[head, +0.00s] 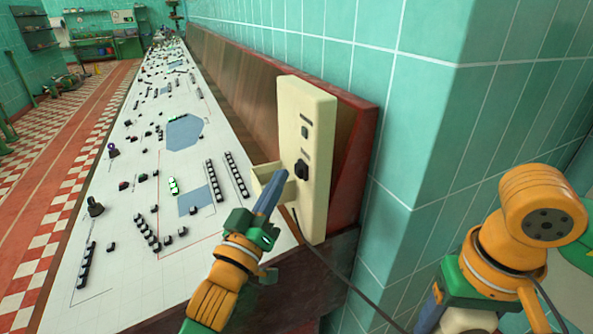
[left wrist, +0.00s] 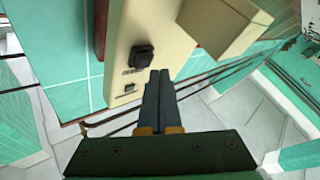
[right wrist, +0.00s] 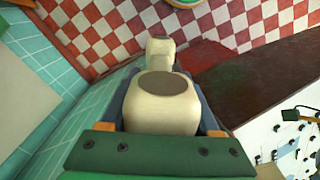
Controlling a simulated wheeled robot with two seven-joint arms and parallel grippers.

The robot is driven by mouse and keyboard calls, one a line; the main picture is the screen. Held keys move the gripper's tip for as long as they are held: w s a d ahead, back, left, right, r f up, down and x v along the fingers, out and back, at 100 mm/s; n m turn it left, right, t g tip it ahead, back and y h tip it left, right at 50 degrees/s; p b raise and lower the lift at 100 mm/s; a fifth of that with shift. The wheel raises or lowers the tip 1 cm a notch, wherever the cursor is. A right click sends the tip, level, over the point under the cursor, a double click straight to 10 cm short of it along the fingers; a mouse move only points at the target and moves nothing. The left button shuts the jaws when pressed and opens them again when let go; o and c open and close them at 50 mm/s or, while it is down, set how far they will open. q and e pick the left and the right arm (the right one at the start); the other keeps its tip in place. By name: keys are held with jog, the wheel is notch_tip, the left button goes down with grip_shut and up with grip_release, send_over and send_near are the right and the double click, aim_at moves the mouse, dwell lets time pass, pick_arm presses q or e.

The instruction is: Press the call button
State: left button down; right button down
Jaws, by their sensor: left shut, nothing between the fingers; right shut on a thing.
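A cream wall box (head: 316,200) stands upright at the end of the long panel. A protruding black button (head: 302,168) sits on its face, with a smaller dark square (head: 304,131) above it. My left gripper (head: 283,176) is shut and empty, its fingertips close to the black button. In the left wrist view the fingertips (left wrist: 159,73) end just beside the black button (left wrist: 142,56); I cannot tell if they touch it. My right gripper (right wrist: 162,112) is shut on a cream handset-like piece (right wrist: 160,112) with a brown oval patch. That gripper is not clear in the head view.
A cream open holder (head: 268,182) juts from the box's left side, close to my left fingers. A dark cord (head: 335,272) hangs below the box. The white panel (head: 130,215) with rows of black keys stretches away left. A green tiled wall (head: 420,140) stands at right.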

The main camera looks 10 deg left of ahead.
pick_arm(q)
jog(key=shift+w+d, duration=0.1)
jog(key=shift+d, duration=0.05)
pick_arm(e)
jog(key=shift+r, duration=0.1)
pick_arm(q)
jog(key=shift+w+d, duration=0.15)
jog(key=shift+d, duration=0.1)
jog(key=shift+w+d, duration=0.15)
jog(key=shift+d, duration=0.1)
pick_arm(e)
jog(key=shift+r, duration=0.1)
dwell(0.9)
pick_arm(q)
jog(key=shift+a, duration=0.1)
jog(key=shift+s+a+p, duration=0.45)
jog(key=shift+a, duration=0.1)
pick_arm(e)
jog(key=shift+r, duration=0.3)
jog(key=shift+r, duration=0.2)
jog(key=shift+r+p, duration=0.3)
jog(key=shift+p, duration=0.25)
pick_arm(q)
jog(key=s+a, duration=0.1)
jog(key=a, duration=0.1)
jog(key=s+a, duration=0.1)
jog(key=a, duration=0.1)
jog(key=shift+s, duration=0.35)
